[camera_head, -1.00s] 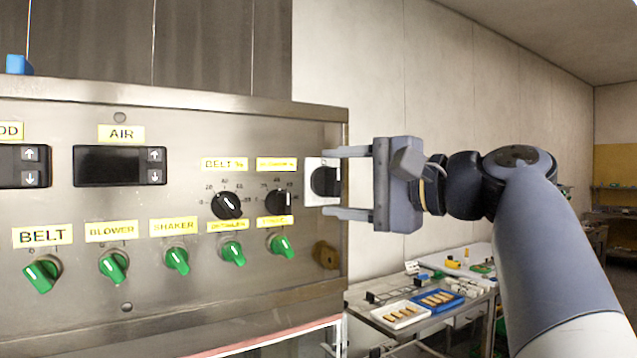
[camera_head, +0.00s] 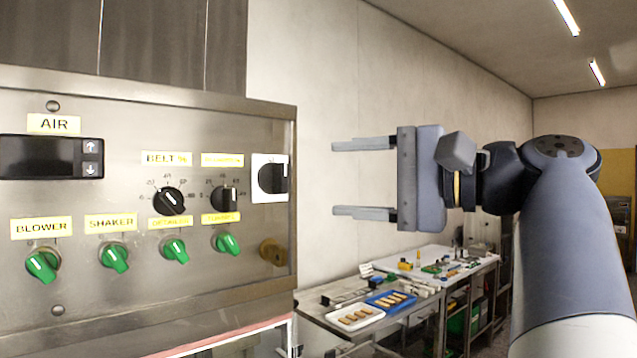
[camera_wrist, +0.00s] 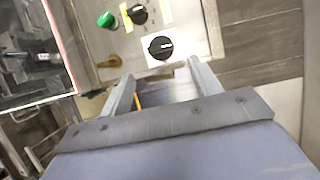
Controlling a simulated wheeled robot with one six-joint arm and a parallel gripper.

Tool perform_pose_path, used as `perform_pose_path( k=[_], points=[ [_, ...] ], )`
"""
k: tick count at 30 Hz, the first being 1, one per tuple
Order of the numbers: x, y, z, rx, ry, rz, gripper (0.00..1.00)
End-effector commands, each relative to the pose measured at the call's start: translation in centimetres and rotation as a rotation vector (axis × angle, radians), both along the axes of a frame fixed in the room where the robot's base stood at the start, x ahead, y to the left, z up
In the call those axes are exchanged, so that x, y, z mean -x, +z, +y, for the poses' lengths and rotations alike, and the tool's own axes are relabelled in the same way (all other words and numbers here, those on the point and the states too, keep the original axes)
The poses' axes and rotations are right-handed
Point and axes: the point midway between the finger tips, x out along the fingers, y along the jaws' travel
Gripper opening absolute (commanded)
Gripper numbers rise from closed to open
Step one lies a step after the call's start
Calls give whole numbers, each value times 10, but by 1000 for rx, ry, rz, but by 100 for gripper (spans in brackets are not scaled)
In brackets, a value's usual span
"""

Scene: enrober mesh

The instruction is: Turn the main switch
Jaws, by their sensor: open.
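The main switch (camera_head: 271,178) is a black rotary knob on a white square plate at the right end of the steel control panel (camera_head: 120,103). In the wrist view the switch (camera_wrist: 160,47) shows ahead of the fingers, with a white mark on the knob. My gripper (camera_head: 362,178) is open and empty, to the right of the panel. Its two fingers point left toward the switch, one above the other, with a clear gap between the tips and the panel. In the wrist view my gripper (camera_wrist: 161,82) has the switch beyond and between its fingertips.
Two black dials (camera_head: 169,201) and several green knobs (camera_head: 175,250) sit left of the switch. A brass lock (camera_head: 272,252) is below it. A table (camera_head: 400,325) with a white tray (camera_head: 355,331) and a blue tray (camera_head: 391,312) stands behind.

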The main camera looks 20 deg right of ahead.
Motion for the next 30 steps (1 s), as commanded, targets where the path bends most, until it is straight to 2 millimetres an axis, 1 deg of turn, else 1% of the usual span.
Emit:
perform_pose_path(
  k=[3, 11, 24, 30],
  points=[
    [7, -1, -7, 1, -3, 1, 60],
    [12, 0, -10, 1, 0, -1, 60],
    [11, 0, -9, 1, 1, -1, 60],
    [2, 1, -1, 0, 4, 0, 60]
  ],
)
